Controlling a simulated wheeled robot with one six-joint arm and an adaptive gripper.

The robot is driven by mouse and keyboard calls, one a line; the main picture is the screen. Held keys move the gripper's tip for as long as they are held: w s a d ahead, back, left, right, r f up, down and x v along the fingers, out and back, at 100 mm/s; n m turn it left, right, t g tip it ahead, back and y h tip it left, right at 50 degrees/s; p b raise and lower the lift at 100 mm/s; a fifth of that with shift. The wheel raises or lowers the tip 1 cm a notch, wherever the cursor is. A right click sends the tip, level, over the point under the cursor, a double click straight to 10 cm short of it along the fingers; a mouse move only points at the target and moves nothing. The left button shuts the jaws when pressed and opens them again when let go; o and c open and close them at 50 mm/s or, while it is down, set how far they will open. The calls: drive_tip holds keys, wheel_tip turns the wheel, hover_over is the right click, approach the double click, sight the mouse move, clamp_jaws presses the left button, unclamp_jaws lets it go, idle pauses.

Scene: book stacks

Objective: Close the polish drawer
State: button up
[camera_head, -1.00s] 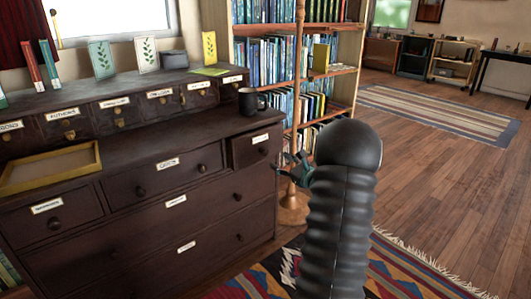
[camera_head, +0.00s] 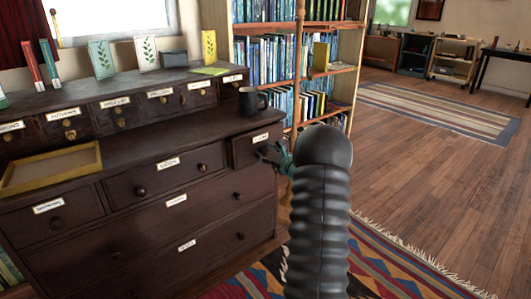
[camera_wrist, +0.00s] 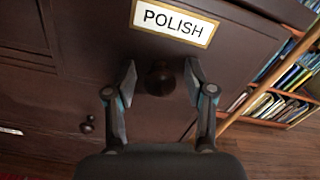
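The polish drawer (camera_wrist: 95,60) fills the upper middle of the wrist view, with a white POLISH label (camera_wrist: 175,23) and a dark round knob (camera_wrist: 160,78). In the head view the drawer (camera_head: 243,152) is at the upper right of the dark dresser, and its front stands out a little from the neighbouring drawer. My gripper (camera_wrist: 160,84) is open, with one finger on each side of the knob and a gap to it on both sides. In the head view my gripper (camera_head: 272,155) is at the drawer front, partly hidden by my arm.
A dark mug (camera_head: 249,100) stands on the dresser top (camera_head: 150,127) above the drawer. A wooden tray (camera_head: 50,170) lies at the left. A bookshelf (camera_wrist: 283,105) with a wooden pole (camera_wrist: 270,75) is close on the right. Open floor lies further right.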

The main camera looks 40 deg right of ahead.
sight(259, 148)
clamp_jaws()
drive_tip(key=w+b, duration=0.1)
drive_tip(key=w, duration=0.3)
drive_tip(key=shift+a+f, duration=0.1)
drive_tip(key=shift+a, duration=0.05)
drive_tip(key=shift+w+r, duration=0.25)
drive_tip(key=shift+o, duration=1.3)
unclamp_jaws()
drive_tip(key=shift+w, duration=0.15)
drive_tip(key=shift+f, duration=0.1)
drive_tip(key=s, duration=1.2)
drive_tip(key=shift+d, duration=0.35)
